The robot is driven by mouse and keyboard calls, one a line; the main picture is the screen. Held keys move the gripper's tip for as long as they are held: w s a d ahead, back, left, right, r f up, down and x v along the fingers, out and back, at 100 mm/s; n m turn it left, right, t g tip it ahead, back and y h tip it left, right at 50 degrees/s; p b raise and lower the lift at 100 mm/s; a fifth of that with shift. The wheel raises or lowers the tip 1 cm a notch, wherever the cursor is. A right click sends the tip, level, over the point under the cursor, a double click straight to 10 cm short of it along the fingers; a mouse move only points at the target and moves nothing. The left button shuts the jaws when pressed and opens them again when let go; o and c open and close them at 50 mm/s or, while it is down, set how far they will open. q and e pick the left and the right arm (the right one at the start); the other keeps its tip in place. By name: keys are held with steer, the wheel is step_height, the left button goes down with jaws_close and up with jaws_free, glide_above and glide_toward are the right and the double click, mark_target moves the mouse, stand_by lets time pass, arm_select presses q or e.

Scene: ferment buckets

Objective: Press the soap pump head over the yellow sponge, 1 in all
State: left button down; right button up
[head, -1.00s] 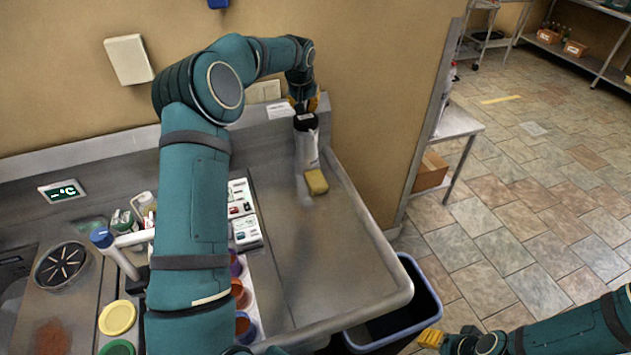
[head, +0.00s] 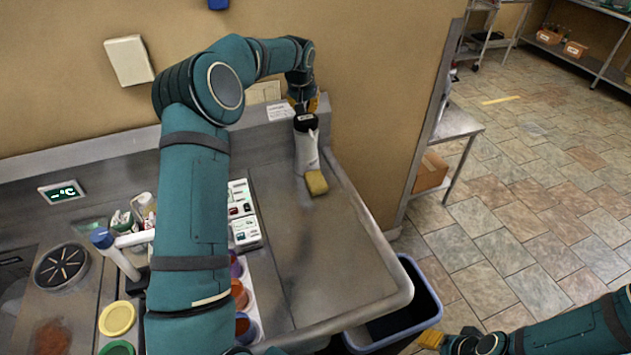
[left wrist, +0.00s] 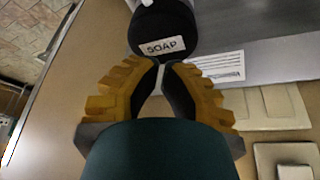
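The soap dispenser (head: 307,152) stands upright at the back right of the steel counter, pale with a black top. The yellow sponge (head: 316,182) lies at its foot, on the near side. My left gripper (head: 305,105) is above the black top in the head view. The left wrist view shows the black top with its SOAP label (left wrist: 163,46) just beyond the fingertips (left wrist: 162,68), which are together with nothing between them. I cannot tell whether they touch it. My right gripper (head: 436,341) is at the lower right, away from the counter; its fingers are partly hidden.
A white rack (head: 244,228) with labelled boxes and several coloured cups stand left of the clear steel surface (head: 320,245). A blue-rimmed bin (head: 420,285) is below the counter's right edge. The wall is close behind the dispenser.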

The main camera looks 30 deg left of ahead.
mark_target(305, 118)
arm_select(q)
steer(key=shift+f, duration=0.2)
steer(key=shift+f+b, duration=1.35)
steer(key=shift+f, duration=0.7)
steer(key=shift+r, duration=0.15)
steer(key=shift+r+p, duration=1.5)
steer(key=shift+r, duration=0.5)
steer(key=shift+r, duration=0.1)
step_height(305, 118, up, 6)
steer(key=p, duration=0.4)
